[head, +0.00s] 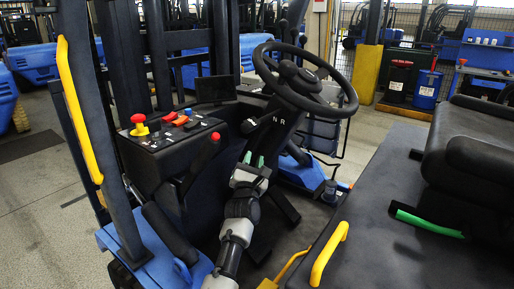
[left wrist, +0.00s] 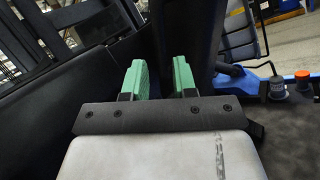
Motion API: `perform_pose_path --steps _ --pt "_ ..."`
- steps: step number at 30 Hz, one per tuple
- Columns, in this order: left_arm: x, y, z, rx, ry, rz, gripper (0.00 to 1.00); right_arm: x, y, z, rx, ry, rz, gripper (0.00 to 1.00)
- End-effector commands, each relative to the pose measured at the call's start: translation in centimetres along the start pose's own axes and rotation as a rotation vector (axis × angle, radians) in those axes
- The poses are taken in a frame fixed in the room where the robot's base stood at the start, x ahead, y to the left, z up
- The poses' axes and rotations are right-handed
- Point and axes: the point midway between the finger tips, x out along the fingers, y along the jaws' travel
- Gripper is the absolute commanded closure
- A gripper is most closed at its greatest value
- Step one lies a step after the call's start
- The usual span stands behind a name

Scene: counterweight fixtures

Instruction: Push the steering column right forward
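The dark steering column (head: 274,132) rises tilted from the truck's floor to the black steering wheel (head: 345,86), with "N R" lettering on its side. My left gripper (head: 254,160) is at the column's lower part, its green fingertips pointing up at it. In the left wrist view my left gripper (left wrist: 160,74) has a clear gap between its green fingers, with nothing seen held. The dark column (left wrist: 185,30) stands just beyond the fingers, mostly behind the right one. Whether they touch cannot be told. My right gripper is not in view.
A console (head: 165,140) with red and orange controls stands left of the column. The black seat (head: 470,150) is at the right, with a green strip (head: 428,222) beside it. A yellow handle (head: 329,253) and a yellow grab bar (head: 79,110) flank the cab.

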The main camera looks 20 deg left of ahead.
Motion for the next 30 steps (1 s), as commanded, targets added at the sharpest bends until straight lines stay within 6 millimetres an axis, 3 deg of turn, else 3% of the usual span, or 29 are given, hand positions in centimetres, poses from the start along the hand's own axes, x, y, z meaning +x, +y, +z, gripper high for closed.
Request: perform_pose_path --steps 6,13,27,30 --pt "3.5 -0.2 -0.4 0.001 -0.001 0.0 0.73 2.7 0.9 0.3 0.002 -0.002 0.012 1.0" --pt "6.0 -0.1 -0.4 0.003 0.001 -0.001 0.73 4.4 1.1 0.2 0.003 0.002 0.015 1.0" --pt "7.0 0.0 -0.1 0.003 0.003 -0.002 0.73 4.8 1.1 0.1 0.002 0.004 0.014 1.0" --pt "7.0 -0.1 -0.1 0.003 0.003 -0.002 0.86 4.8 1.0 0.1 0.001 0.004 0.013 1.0"
